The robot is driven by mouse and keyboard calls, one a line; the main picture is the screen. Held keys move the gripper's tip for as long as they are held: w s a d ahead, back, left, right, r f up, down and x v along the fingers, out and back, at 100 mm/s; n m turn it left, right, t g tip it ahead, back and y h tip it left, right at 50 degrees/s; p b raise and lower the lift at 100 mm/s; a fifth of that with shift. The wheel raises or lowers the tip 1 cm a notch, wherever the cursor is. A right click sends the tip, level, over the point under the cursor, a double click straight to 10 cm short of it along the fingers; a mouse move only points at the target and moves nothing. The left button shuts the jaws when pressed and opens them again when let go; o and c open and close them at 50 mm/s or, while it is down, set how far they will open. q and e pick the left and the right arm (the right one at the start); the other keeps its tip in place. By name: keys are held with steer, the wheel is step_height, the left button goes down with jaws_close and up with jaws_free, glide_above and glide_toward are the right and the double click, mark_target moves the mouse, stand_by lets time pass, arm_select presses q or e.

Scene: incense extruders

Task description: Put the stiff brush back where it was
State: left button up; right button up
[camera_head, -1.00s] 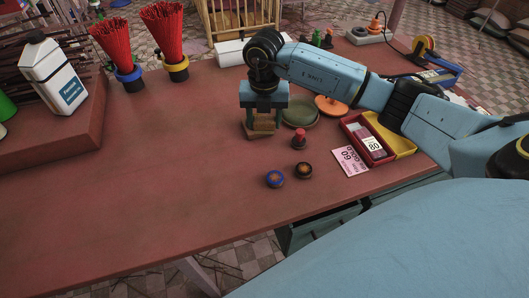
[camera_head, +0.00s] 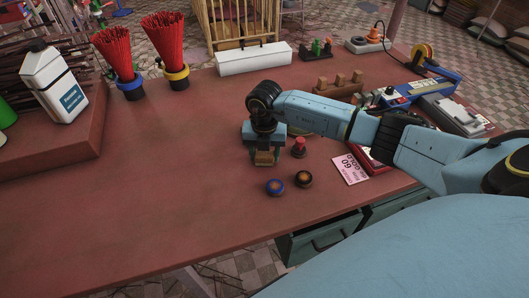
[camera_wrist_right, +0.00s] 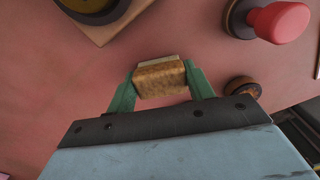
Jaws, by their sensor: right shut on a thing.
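My right gripper (camera_head: 264,155) is shut on a small tan block, the stiff brush (camera_head: 264,158), left of the red-knobbed stamp. In the right wrist view the brush (camera_wrist_right: 160,77) sits between the two green fingers (camera_wrist_right: 160,88), its rough brown face showing. A paler strip runs along its far edge. I cannot tell whether the brush touches the table or hangs just above it. My left gripper is not in view.
A red-knobbed stamp (camera_head: 299,147) and two round dark pieces (camera_head: 275,187) (camera_head: 304,179) stand close by. In the wrist view a wooden board (camera_wrist_right: 110,28) lies at upper left. My forearm covers the dishes and tray. The table's left middle is clear.

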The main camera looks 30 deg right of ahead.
steer(key=o, duration=0.9)
steer(key=shift+f, duration=0.1)
steer(key=shift+o, duration=0.2)
step_height(320, 180, up, 12)
steer(key=shift+r, duration=0.2)
